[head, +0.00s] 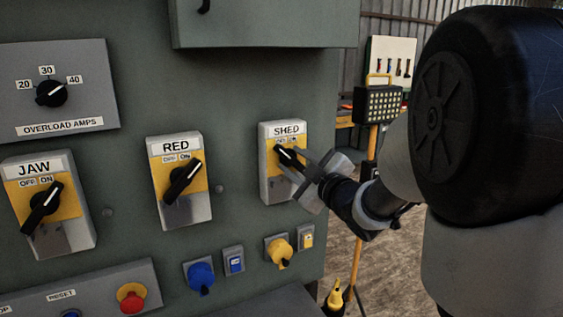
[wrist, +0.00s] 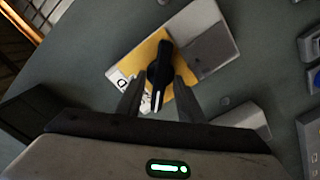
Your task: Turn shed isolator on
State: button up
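The SHED isolator (head: 270,184) is a grey box with a yellow plate on the right of the green panel. Its black knob (head: 288,157) points up and left, toward the OFF label. My gripper (head: 298,170) is at the knob, and its fingers partly cover it in the head view. In the wrist view, the knob (wrist: 163,58) lies between the two fingertips of my gripper (wrist: 159,82), with a visible gap at each side. The fingers are open around the knob. The label beside it is partly hidden by the left finger.
The RED isolator (head: 205,212) and JAW isolator (head: 80,238) are to the left, their knobs toward ON. A yellow work-light stand (head: 377,104) is behind my arm.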

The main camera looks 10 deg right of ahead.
grip_shut()
jog(key=shift+m, duration=0.3)
jog(key=m, duration=0.3)
jog(key=shift+d+r+m, duration=0.1)
jog(key=shift+m, duration=0.3)
jog(key=m, duration=0.4)
jog(key=shift+w+d+p, duration=0.1)
jog(key=shift+p, duration=0.3)
jog(key=m+p, duration=0.2)
jog(key=m, duration=0.3)
jog(key=shift+d+m, duration=0.15)
jog(key=shift+m, duration=0.25)
jog(key=shift+m+p, duration=0.8)
jog(key=shift+m, duration=1)
